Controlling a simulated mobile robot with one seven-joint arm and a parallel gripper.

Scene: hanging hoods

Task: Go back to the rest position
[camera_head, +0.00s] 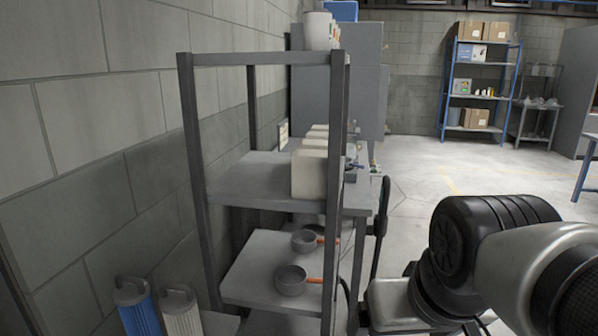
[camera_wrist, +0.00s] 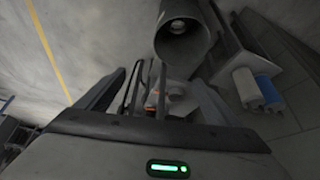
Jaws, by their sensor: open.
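My gripper (camera_wrist: 158,77) shows in the wrist view, with its grey body and green light along the bottom edge. Its two dark fingers stand apart at either side, and I see nothing held between them. In the head view my arm enters at the lower right, beside the shelf rack; the gripper itself is out of that view.
A grey shelf rack (camera_head: 272,184) stands close at the left, against the wall. It holds white blocks (camera_head: 308,174) and pans (camera_head: 291,280). Open floor (camera_head: 440,175) lies to the right, before a blue-framed shelf (camera_head: 482,64).

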